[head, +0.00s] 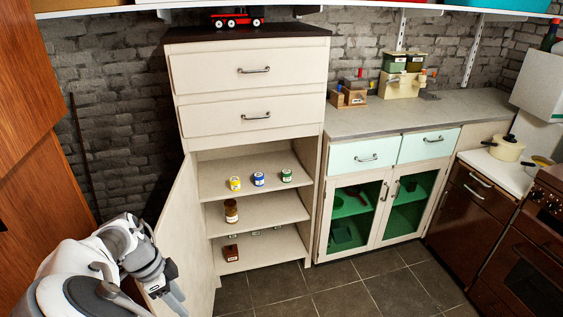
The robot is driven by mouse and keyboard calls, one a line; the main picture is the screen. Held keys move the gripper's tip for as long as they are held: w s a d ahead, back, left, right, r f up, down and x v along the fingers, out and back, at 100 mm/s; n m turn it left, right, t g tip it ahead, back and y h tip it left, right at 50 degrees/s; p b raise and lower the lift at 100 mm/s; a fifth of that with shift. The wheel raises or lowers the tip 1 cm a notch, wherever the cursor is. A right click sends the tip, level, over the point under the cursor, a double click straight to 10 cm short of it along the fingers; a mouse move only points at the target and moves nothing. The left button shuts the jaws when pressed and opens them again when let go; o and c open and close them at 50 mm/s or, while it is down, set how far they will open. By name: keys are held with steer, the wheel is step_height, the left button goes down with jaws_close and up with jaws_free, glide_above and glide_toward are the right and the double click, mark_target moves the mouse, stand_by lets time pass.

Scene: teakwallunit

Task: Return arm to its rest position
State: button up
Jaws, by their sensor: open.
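My arm shows at the lower left, folded in white and grey links. My gripper (176,300) points down near the bottom edge, in front of the open cabinet door (183,235). Its fingers are small and partly blurred against the pale door; nothing shows held between them. I cannot tell from this view whether the gripper touches the door.
The tall cream cabinet (248,96) stands open with small jars (258,179) on its shelves. A glass-fronted cabinet (352,212) and a brown oven (530,250) stand to the right. An orange wooden panel (30,200) is at left. Tiled floor (345,298) is clear.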

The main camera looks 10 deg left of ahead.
steer(key=w+d+r+n+y, duration=0.2)
steer(key=w+d+r, duration=0.1)
steer(key=d+r, duration=0.8)
steer(key=w+d+r+n+y, duration=0.2)
steer(key=w+d+r+y, duration=0.1)
steer(key=d+r, duration=0.8)
steer(key=s+d+r+n+t+h, duration=0.1)
steer(key=s+d+r+n+t, duration=0.1)
steer(key=s+d, duration=0.4)
steer(key=s+d+r+n+t+h+p, duration=0.1)
steer(key=s+d+r+n+t, duration=0.2)
steer(key=d, duration=1.2)
steer(key=s+n, duration=0.2)
steer(key=s, duration=0.1)
steer(key=shift+s, duration=0.35)
steer(key=shift+r, duration=0.15)
